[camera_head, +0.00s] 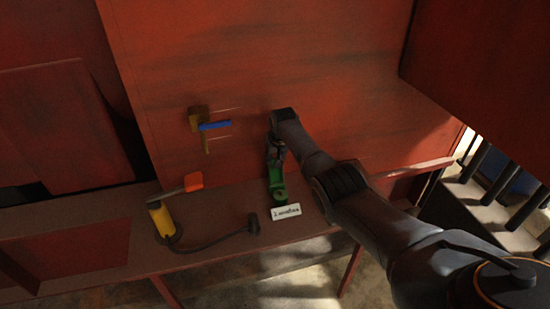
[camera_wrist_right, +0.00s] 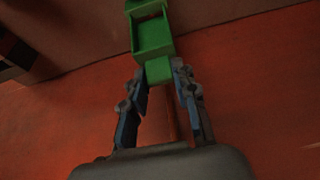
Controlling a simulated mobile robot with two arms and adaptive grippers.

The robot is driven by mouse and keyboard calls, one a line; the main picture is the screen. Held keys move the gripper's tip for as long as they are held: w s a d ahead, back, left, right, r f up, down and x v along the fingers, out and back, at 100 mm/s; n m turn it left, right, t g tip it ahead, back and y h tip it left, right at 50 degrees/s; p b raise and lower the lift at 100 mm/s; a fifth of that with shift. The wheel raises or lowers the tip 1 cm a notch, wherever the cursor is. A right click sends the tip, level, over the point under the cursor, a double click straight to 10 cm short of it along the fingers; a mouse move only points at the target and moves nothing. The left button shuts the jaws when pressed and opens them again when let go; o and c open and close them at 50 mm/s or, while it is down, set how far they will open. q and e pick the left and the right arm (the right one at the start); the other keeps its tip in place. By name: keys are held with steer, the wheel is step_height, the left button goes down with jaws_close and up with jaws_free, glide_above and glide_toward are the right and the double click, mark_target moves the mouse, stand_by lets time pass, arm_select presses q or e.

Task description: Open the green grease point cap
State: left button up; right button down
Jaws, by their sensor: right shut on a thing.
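The green grease point (camera_head: 277,187) stands on the red ledge against the upright red panel. My right gripper (camera_head: 274,150) is at its upper end, seen from above and partly hidden by my own wrist. In the right wrist view, the green grease point (camera_wrist_right: 152,35) is a boxy body with a recessed face. A small green tab, which looks like the cap's end (camera_wrist_right: 158,71), sits between the fingertips of my right gripper (camera_wrist_right: 157,78), which is shut on it. How far the cap is open I cannot tell. My left gripper is not in view.
A white label (camera_head: 286,212) lies just in front of the grease point. A brass valve with a blue handle (camera_head: 215,126) is on the panel.

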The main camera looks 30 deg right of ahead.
steer(key=shift+w+d+r, duration=0.1)
steer(key=shift+w+r, duration=0.2)
steer(key=shift+w, duration=0.2)
steer(key=c, duration=1.4)
jaws_free()
steer(key=o, duration=0.3)
steer(key=shift+o, duration=0.3)
steer(key=shift+f, duration=0.25)
steer(key=shift+s, duration=0.1)
steer(key=shift+r, duration=0.1)
